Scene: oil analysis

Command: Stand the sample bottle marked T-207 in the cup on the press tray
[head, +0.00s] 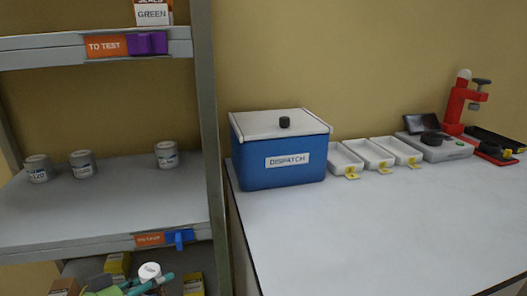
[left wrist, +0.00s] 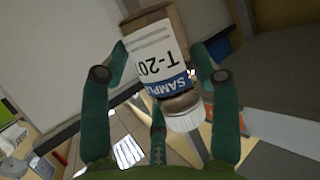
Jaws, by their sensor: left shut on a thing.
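The sample bottle (left wrist: 155,55) fills the middle of the left wrist view. It has a white cap, a blue band and a label reading T-20 with the last digit hard to read. My left gripper (left wrist: 165,78) has its green fingers shut around it. In the head view the bottle's white cap (head: 149,270) shows at the bottom left between the teal fingers of my left gripper (head: 148,285), in front of the lower shelf. My right gripper is not in view.
A blue dispatch box (head: 280,165) stands at the counter's left end. Three white trays (head: 346,158) and a grey device (head: 437,148) lie between it and the press. The front counter (head: 370,220) is clear. A shelf upright (head: 207,130) separates the shelving, with several cans, from the counter.

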